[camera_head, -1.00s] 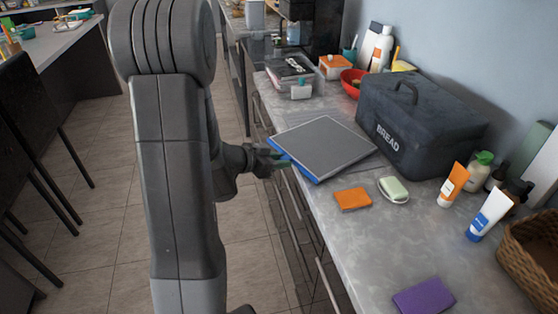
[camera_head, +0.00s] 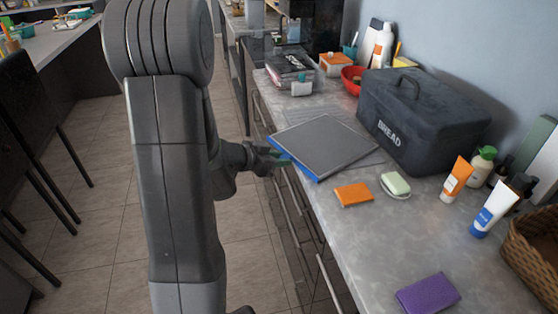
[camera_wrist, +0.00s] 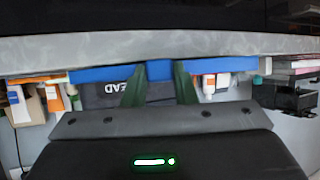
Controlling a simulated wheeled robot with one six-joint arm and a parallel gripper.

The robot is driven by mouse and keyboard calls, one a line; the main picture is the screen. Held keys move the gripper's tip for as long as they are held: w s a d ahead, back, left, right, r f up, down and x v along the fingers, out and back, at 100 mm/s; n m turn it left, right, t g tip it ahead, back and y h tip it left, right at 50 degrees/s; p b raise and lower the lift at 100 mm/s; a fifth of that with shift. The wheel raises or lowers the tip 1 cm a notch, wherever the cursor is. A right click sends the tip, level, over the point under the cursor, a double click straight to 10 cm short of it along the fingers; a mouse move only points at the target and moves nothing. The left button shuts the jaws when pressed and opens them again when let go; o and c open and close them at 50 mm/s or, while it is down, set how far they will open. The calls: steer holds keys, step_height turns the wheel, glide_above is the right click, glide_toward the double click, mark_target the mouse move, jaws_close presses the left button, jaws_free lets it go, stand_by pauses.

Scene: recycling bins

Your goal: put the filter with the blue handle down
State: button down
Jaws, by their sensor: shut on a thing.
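The filter (camera_head: 325,146) is a flat grey square panel with a blue handle strip (camera_head: 292,165) along its left edge. It lies nearly level over the counter, left of the bread box; I cannot tell whether all of it touches the counter. My gripper (camera_head: 284,161) is shut on the blue handle at the counter's front edge. In the wrist view, the two green fingers of my gripper (camera_wrist: 160,85) stand either side of the middle of the blue handle (camera_wrist: 160,70). The contact itself is partly hidden by the fingers.
The dark bread box (camera_head: 422,118) stands close behind the filter. An orange sponge (camera_head: 353,194) and a soap dish (camera_head: 395,186) lie to its right. Clear counter (camera_head: 385,240) extends towards the purple sponge (camera_head: 428,294). Clear containers (camera_head: 293,70) stand beyond the filter.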

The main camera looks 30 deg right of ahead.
steer(key=shift+f, duration=0.15)
steer(key=c, duration=1.2)
jaws_free()
steer(key=shift+o, duration=0.2)
steer(key=r+p, duration=0.1)
steer(key=p, duration=0.2)
steer(key=shift+r, duration=0.3)
steer(key=b+v, duration=0.2)
steer(key=v, duration=0.9)
steer(key=shift+a, duration=0.45)
